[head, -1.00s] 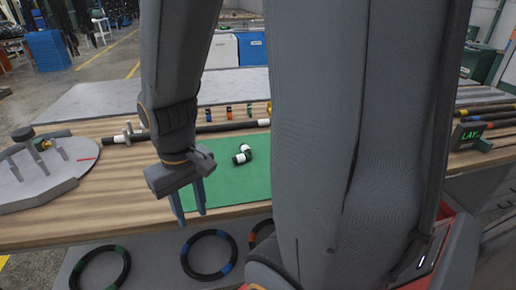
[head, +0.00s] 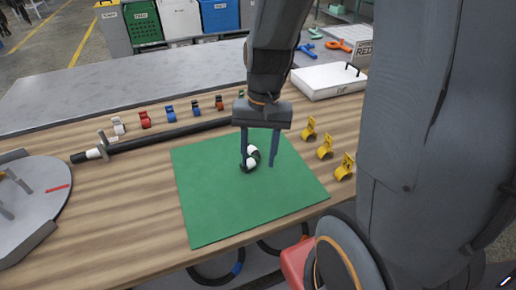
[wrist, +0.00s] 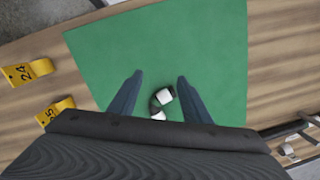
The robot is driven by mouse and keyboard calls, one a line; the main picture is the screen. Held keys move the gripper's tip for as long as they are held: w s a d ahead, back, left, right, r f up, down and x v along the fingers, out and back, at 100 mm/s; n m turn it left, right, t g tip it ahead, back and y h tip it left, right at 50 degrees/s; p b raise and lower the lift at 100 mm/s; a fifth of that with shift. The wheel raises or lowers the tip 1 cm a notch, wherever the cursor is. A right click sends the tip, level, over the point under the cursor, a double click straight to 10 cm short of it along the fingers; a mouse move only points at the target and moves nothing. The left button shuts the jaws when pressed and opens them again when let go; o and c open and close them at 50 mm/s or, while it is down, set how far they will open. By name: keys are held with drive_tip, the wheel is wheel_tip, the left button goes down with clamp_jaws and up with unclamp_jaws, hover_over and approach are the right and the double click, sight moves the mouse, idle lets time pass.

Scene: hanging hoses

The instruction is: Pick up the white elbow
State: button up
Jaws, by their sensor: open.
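The white elbow (head: 251,160) lies on the green mat (head: 215,213) in the head view. It looks like a short bent black piece with white ends. My gripper (head: 258,164) is open and hangs over the mat, its fingers pointing down. In the head view the left finger overlaps the elbow's left side.
Yellow numbered clips (head: 325,147) stand right of the mat. A black hose (head: 150,142) and several coloured clips (head: 170,113) lie behind it. A grey round plate (head: 25,200) is at the left. A white case (head: 328,80) stands at the back right.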

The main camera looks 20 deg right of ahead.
sight(248, 161)
drive_tip(key=w+m+y+p, duration=0.1)
drive_tip(key=w+m+p, duration=0.1)
drive_tip(key=m, duration=0.1)
drive_tip(key=w+d+m+y+p, duration=0.1)
drive_tip(key=w+m+p, duration=0.1)
drive_tip(key=m, duration=0.1)
drive_tip(key=w+r+m+y+p, duration=0.1)
drive_tip(key=w+m+p, duration=0.1)
drive_tip(key=m, duration=0.1)
drive_tip(key=shift+w+d+m+g+p, duration=0.15)
drive_tip(key=shift+d+m+g+p, duration=0.15)
drive_tip(key=shift+d+g+p, duration=0.1)
drive_tip(key=shift+w+f+m, duration=0.15)
drive_tip(key=shift+w+m, duration=0.15)
drive_tip(key=shift+a+f+p, duration=0.1)
drive_tip(key=shift+f+p, duration=0.25)
drive_tip(key=shift+f, duration=0.2)
drive_tip(key=shift+d+p+x, duration=0.15)
drive_tip(key=shift+p+x, duration=0.45)
drive_tip(key=shift+x, duration=1.15)
drive_tip(key=shift+d+p+x, duration=0.15)
drive_tip(key=shift+p+x, duration=0.45)
drive_tip(key=shift+x, duration=1.1)
drive_tip(key=shift+f, duration=0.15)
drive_tip(key=shift+c, duration=0.2)
clamp_jaws()
